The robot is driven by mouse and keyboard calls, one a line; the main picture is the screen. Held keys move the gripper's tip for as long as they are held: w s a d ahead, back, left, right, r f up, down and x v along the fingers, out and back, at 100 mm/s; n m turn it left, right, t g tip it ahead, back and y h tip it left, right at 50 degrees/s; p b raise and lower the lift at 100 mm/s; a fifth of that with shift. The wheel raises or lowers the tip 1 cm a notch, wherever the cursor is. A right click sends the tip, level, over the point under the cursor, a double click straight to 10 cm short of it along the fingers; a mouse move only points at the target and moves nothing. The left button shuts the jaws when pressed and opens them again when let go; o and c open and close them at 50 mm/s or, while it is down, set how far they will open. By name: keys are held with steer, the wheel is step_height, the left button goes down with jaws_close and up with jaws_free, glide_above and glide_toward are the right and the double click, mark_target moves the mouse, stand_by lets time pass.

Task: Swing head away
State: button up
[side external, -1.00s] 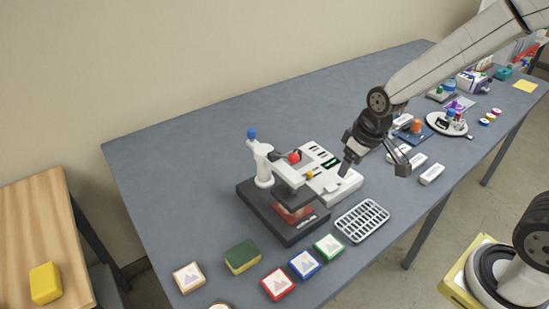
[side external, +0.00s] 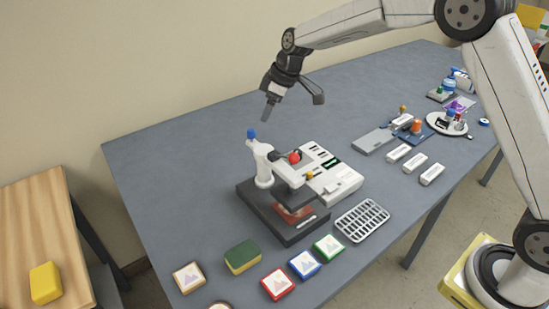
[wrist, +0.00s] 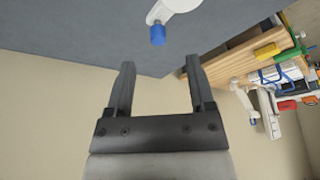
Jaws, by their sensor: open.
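The laminator's swing head (side external: 280,164) is a white arm on a post over the dark base (side external: 300,229). A blue knob (side external: 252,133) tops its back left end and a red knob (side external: 294,157) sits near its middle. A reddish block (side external: 294,213) shows under the head. My gripper (side external: 292,108) is open and empty, raised above and behind the blue knob, not touching it. In the wrist view the blue knob (wrist: 158,36) is beyond the open fingers (wrist: 160,85), near the top, with part of the white head (wrist: 176,8) beside it.
A white panel (side external: 335,181) adjoins the base on the right, with a slotted grey rack (side external: 362,220) in front. A green sponge (side external: 242,257) and several framed tiles (side external: 278,283) lie at the front. A wooden table (side external: 35,232) stands left. The back left tabletop is clear.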

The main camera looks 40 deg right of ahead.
mark_target(251, 130)
steer(key=shift+w+a+r+n, duration=0.1)
steer(key=shift+w+a+n, duration=0.1)
steer(key=shift+w, duration=0.3)
steer(key=shift+w+a+r+n, duration=0.1)
steer(key=shift+w+a+n, duration=0.1)
steer(key=shift+w, duration=0.25)
steer(key=shift+f, duration=0.1)
steer(key=shift+x, duration=3.8)
steer(key=shift+a, duration=0.15)
jaws_close()
